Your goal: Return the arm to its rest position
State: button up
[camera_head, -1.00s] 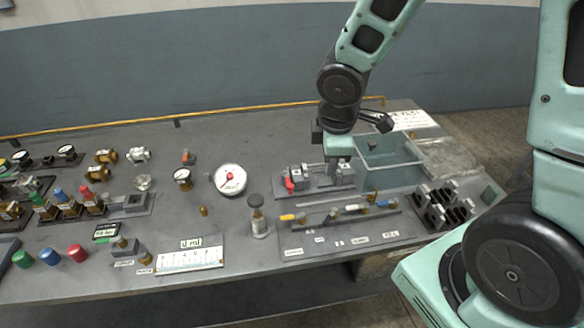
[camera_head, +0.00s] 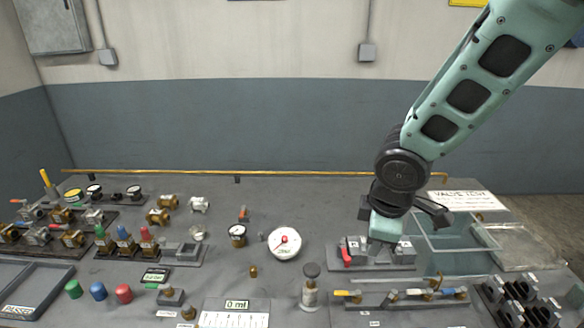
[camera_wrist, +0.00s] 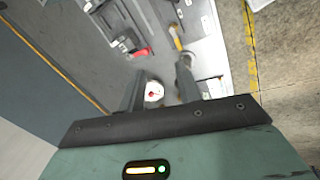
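My teal arm comes down from the top right in the head view. My gripper (camera_head: 387,228) shows there as a teal block below the black wrist joint, in front of or over a fixture with a red part (camera_head: 352,254); its fingertips cannot be made out. In the wrist view, my gripper (camera_wrist: 161,76) has two dark fingers apart, with nothing seen held between them.
The grey bench (camera_head: 210,220) is crowded with valves and fittings. A clear tank (camera_head: 455,245) stands right of my gripper. A yellow pipe (camera_head: 300,173) runs along the back; the air above is free.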

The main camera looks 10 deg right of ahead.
jog(key=s+a+r+m+g+y+b, duration=0.1)
jog(key=s+a+r+m+g+b, duration=0.1)
jog(key=s+a, duration=1)
jog(key=s+m+g+b, duration=0.1)
jog(key=s+m, duration=0.1)
jog(key=s, duration=0.3)
jog(key=shift+a+y, duration=0.3)
jog(key=shift+a, duration=0.1)
